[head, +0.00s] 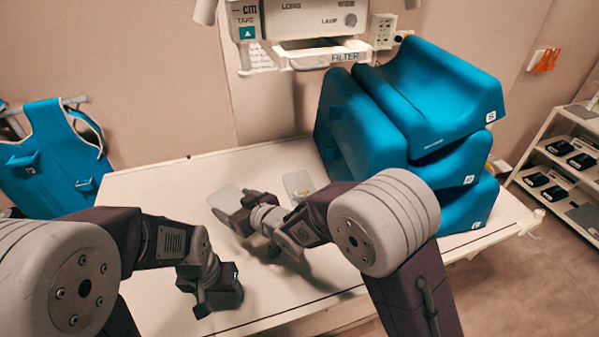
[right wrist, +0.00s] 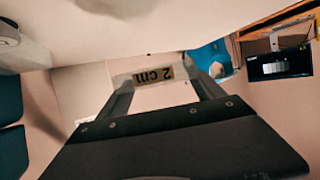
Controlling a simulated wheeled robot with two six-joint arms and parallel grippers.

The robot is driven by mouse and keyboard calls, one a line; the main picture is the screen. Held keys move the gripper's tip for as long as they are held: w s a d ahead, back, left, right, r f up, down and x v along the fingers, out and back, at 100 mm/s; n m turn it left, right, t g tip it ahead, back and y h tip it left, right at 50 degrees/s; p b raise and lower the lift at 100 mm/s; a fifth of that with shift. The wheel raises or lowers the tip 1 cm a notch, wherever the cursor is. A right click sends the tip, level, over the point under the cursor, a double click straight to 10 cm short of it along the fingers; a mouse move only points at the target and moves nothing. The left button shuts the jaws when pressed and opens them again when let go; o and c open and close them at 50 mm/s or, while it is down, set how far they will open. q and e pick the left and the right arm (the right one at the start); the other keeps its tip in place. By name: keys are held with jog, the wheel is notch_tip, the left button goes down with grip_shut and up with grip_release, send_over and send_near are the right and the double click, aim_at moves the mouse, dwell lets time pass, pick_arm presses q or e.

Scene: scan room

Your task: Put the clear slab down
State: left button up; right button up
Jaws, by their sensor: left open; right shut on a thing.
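A clear slab (head: 224,198) is between the fingers of my right gripper (head: 228,212), at the middle of the table in the head view. In the right wrist view the slab (right wrist: 178,98) spans the two fingers and bears a "2 cm" label. My right gripper is shut on it. I cannot tell whether the slab touches the table. My left gripper (head: 220,302) is open and empty, low over the front of the table. Another clear piece (head: 298,184) lies on the table to the right, partly behind my right arm.
The white table (head: 150,190) is bare to the left of the slab. Stacked blue cushions (head: 425,120) stand at its right end. A machine labelled "FILTER" (head: 300,25) hangs above the back. A blue apron (head: 55,155) hangs at left, and a shelf cart (head: 560,150) stands at right.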

pick_arm(q)
jog(key=shift+s+r, duration=0.25)
jog(key=shift+s, duration=0.3)
pick_arm(e)
jog(key=w+d+r+m+t+h, duration=0.2)
jog(key=w+d, duration=0.4)
pick_arm(q)
jog(key=shift+w, duration=0.35)
jog(key=shift+s, duration=0.1)
pick_arm(e)
notch_tip(320, 180, up, 3)
jog(key=m+t+h, duration=0.1)
jog(key=m+h, duration=0.2)
send_over(301, 186)
pick_arm(q)
jog(key=shift+s, duration=0.1)
pick_arm(e)
notch_tip(301, 186, down, 7)
jog(key=shift+r, duration=0.1)
notch_tip(301, 186, down, 3)
jog(key=shift+s+f+t, duration=0.1)
jog(key=shift+t, duration=0.2)
jog(key=shift+f, duration=0.25)
pick_arm(q)
jog(key=shift+f, duration=0.15)
